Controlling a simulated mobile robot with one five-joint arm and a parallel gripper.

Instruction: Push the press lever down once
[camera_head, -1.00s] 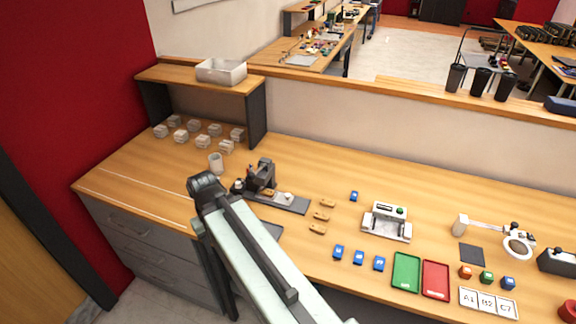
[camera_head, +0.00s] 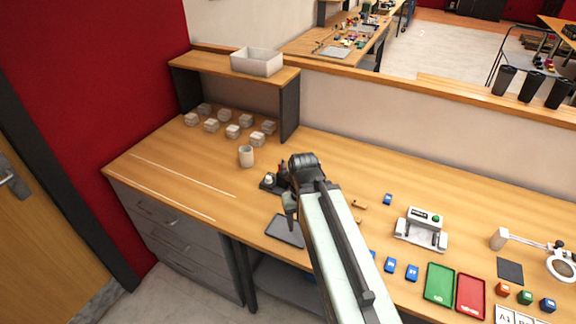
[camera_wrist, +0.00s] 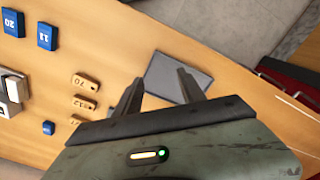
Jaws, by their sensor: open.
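The press (camera_head: 270,182) is a small dark device on the workbench, left of the middle in the head view. My arm hides most of it, and I cannot make out its lever. In the wrist view I do not see the press. My gripper (camera_wrist: 160,88) points down over the bench with its two dark fingers apart and nothing between them. A dark grey tray (camera_wrist: 172,72) lies beneath the fingers in the wrist view. It also shows in the head view (camera_head: 283,231), in front of the press.
Several pale blocks (camera_head: 232,131) sit under the shelf (camera_head: 190,63). Wooden tags (camera_wrist: 85,102) and blue blocks (camera_wrist: 47,36) lie beside the tray. A white device (camera_head: 421,230) stands to the right. The bench's left part is clear.

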